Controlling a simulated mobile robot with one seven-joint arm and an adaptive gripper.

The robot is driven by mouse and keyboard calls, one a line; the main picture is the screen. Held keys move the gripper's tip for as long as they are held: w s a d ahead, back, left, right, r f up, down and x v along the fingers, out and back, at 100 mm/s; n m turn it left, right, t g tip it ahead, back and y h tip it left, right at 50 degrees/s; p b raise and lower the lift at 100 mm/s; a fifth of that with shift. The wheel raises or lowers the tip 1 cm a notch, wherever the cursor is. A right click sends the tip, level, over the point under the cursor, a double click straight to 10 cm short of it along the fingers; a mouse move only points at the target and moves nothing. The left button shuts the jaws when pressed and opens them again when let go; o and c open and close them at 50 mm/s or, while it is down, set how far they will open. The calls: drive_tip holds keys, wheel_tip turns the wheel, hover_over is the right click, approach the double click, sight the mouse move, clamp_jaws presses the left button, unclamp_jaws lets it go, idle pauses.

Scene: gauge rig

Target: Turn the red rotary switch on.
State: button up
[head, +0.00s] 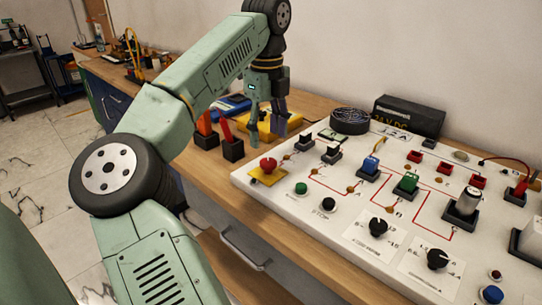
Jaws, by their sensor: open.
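No red part in view can be told for certain as the red rotary switch. A red mushroom-shaped knob (267,164) sits on a yellow plate at the left end of the white panel (262,194). A red upright handle (226,131) on a black block stands on the bench, left of my gripper, with an orange-red one (204,123) beside it. My gripper (267,126) points down, open and empty, behind the panel's left end. It appears apart from the red knob and the red handle.
The panel carries a blue switch (370,164), a green switch (408,182), black dials (378,227), small red blocks (415,156) and a red plug with a cable (520,188). A black box (408,116) and a cable coil (349,121) stand behind it. Yellow and blue items lie behind my gripper.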

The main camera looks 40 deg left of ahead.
sight(268, 161)
wheel_tip(268, 161, down, 7)
drive_tip(key=shift+d+p, duration=0.1)
drive_tip(key=shift+p, duration=0.35)
drive_tip(key=shift+c, duration=0.5)
drive_tip(key=c, duration=1.1)
